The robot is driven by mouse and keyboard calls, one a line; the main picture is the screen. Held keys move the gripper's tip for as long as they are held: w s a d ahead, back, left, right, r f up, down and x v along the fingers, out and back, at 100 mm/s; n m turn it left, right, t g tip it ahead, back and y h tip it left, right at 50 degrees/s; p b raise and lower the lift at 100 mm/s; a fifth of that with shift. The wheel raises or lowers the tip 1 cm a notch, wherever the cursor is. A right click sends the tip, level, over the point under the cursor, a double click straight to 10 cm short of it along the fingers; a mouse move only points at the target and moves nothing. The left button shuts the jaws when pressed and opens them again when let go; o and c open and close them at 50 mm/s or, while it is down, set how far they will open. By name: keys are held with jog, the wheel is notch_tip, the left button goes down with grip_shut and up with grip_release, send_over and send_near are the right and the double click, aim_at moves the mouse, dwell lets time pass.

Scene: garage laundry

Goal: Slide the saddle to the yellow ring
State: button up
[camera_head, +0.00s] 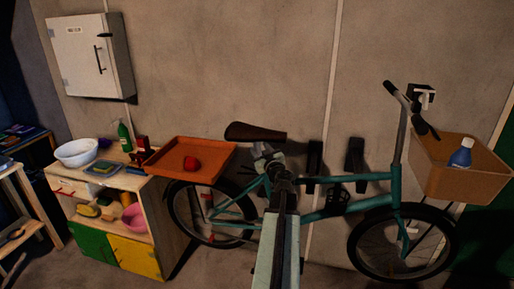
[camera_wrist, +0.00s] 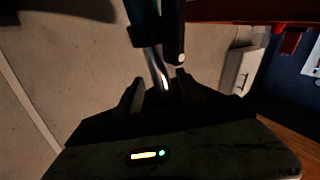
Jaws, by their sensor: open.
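The brown saddle (camera_head: 255,132) sits on the teal bicycle (camera_head: 345,179), above its rear wheel. My gripper (camera_head: 266,153) is just below the saddle, in front of the seat post area, and hides part of it. In the wrist view, my gripper (camera_wrist: 158,90) is open, with the silver seat post (camera_wrist: 158,68) showing between and just beyond its fingers. I cannot tell whether the fingers touch it. A dark clamp lever (camera_wrist: 180,35) stands beside the post, and the teal seat tube (camera_wrist: 142,12) shows at the top edge. I cannot make out a yellow ring in either view.
A wooden cabinet (camera_head: 158,195) stands left of the bicycle. A basket (camera_head: 440,178) holding a blue bottle (camera_head: 461,153) is at the handlebars. The wall (camera_head: 235,60) is close behind.

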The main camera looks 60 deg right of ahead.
aim_at(258, 147)
jog(key=x, duration=0.3)
grip_shut()
dwell(1.4)
